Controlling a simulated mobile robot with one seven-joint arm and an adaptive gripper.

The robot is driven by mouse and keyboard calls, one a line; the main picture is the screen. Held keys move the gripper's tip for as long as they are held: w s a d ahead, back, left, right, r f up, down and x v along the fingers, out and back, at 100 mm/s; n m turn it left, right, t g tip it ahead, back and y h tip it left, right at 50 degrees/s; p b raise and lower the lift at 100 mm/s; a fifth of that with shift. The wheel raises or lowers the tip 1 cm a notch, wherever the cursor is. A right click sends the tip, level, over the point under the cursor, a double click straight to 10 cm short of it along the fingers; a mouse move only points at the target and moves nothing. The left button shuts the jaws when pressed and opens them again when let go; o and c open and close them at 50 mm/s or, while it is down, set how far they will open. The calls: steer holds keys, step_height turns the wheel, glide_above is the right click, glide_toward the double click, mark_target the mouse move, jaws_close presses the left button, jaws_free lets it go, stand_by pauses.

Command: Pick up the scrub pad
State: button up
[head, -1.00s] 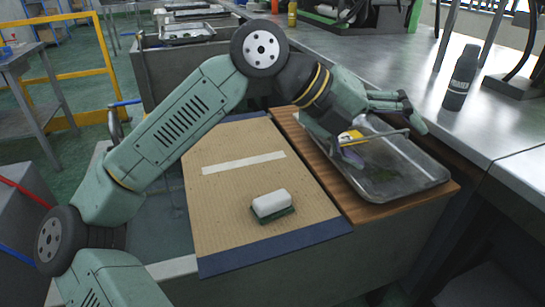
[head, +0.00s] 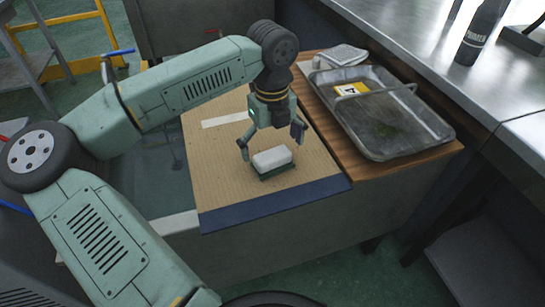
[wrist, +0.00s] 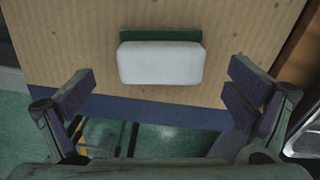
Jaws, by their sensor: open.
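The scrub pad (head: 273,161) is a white block with a dark green layer underneath. It lies flat on a brown cardboard sheet near the sheet's blue front edge. In the wrist view the scrub pad (wrist: 161,62) lies beyond the fingertips, about midway between them. My gripper (head: 271,138) hangs pointing down over the pad, one finger toward each end of it. In the wrist view my gripper (wrist: 160,92) shows its two purple-padded fingers wide apart with nothing between them. I cannot tell the exact height above the pad.
A metal tray (head: 430,145) with a wire handle and a yellow label (head: 352,89) stands on a wooden board (head: 335,146) to the right. A folded cloth (head: 345,54) lies behind it. A dark bottle (head: 481,33) stands on the steel counter. The cardboard (head: 222,180) is otherwise mostly clear.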

mark_target(273, 154)
steer(key=shift+d+f, duration=0.1)
steer(key=shift+f, duration=1.55)
steer(key=shift+c, duration=0.2)
steer(key=c, duration=1.2)
